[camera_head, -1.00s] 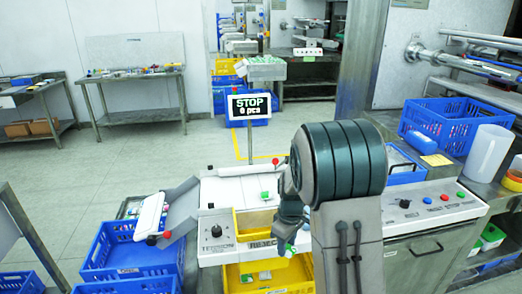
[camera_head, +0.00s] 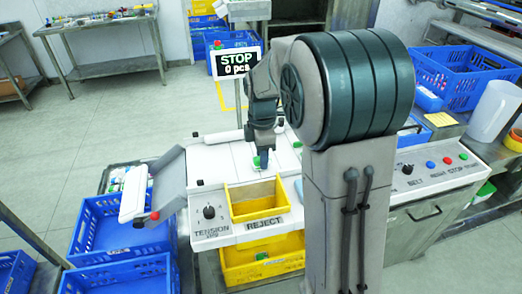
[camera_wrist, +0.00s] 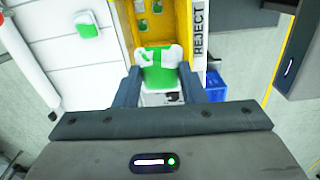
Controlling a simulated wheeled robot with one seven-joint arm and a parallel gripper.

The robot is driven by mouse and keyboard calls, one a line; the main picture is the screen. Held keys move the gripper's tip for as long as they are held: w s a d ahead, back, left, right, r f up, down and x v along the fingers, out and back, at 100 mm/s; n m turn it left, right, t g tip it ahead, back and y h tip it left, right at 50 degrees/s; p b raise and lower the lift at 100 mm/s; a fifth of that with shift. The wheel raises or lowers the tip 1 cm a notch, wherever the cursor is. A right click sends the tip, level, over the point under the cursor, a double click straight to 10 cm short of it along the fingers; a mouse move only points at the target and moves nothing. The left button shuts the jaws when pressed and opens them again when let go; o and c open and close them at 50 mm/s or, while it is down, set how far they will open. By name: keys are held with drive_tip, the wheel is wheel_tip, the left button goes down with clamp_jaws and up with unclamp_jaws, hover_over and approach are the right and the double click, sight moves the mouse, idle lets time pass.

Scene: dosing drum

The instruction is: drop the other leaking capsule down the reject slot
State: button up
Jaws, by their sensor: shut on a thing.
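My gripper (camera_head: 262,152) is shut on a green-and-white capsule (camera_wrist: 160,68), pinched between both fingertips in the wrist view. In the head view the held capsule (camera_head: 258,162) shows just beyond the back edge of the yellow reject slot (camera_head: 233,207). In the wrist view it overlaps the slot's yellow opening (camera_wrist: 122,22); its exact height above it is unclear. Several green-and-white pieces show down inside the yellow opening. Another green-and-white capsule (camera_wrist: 88,27) lies on the white deck beside the slot; it also shows in the head view (camera_head: 297,145). Leak marks cannot be made out.
A yellow bin (camera_head: 238,276) stands below the slot. Blue crates (camera_head: 125,240) stand at the left, beside a grey tilted arm with a white bar (camera_head: 134,193). A sign (camera_head: 236,63) reads STOP, 0 pcs. Control knobs and buttons (camera_head: 432,165) are at the right.

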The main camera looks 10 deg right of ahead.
wheel_tip(320, 180, down, 3)
drive_tip(key=shift+f+b, duration=0.15)
drive_tip(key=shift+b, duration=0.65)
drive_tip(key=o, duration=1)
wheel_tip(320, 180, up, 14)
drive_tip(key=shift+s, duration=0.1)
